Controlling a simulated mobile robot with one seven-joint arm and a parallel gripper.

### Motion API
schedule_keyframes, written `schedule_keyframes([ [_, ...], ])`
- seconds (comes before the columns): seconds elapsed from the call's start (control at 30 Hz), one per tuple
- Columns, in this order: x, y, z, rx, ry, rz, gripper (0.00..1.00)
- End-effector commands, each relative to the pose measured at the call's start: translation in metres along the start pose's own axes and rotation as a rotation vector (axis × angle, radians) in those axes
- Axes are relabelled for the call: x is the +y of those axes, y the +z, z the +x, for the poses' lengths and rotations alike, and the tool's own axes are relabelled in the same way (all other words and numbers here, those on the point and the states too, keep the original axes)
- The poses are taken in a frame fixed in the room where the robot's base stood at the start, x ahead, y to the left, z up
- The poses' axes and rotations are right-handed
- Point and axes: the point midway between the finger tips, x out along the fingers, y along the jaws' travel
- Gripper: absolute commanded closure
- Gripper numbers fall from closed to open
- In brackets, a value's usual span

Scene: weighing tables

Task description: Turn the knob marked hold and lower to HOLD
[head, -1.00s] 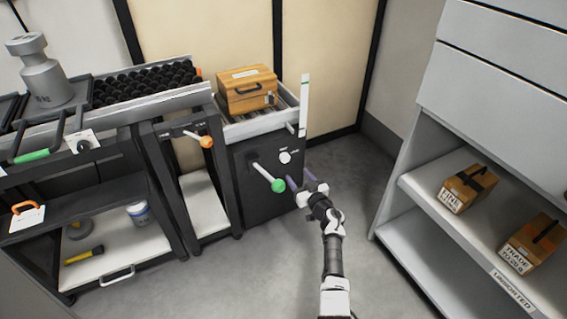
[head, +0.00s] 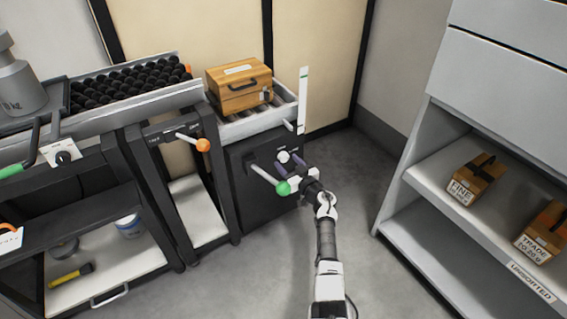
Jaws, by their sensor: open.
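A small white knob (head: 283,156) sits on the dark front panel of the cabinet (head: 262,200) under the wooden box. Its markings are too small to read, so I cannot tell its setting. A lever with a green ball end (head: 282,188) sticks out of the same panel, just left of and below my gripper.
A wooden box (head: 239,87) stands on the rollers above the panel. A lever with an orange ball (head: 203,145) juts from the frame to the left. A shelf unit (head: 414,172) with parcels stands at the right. Bare floor lies between.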

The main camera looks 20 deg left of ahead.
Motion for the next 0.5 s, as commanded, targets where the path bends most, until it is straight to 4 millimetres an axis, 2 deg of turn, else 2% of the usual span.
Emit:
schedule_keyframes([
  [0.43,0.0021,-0.0004,-0.0001,0.000,0.001,0.000,0.45],
  [0.5,0.0020,-0.0004,-0.0001,0.000,0.001,0.000,0.52],
])
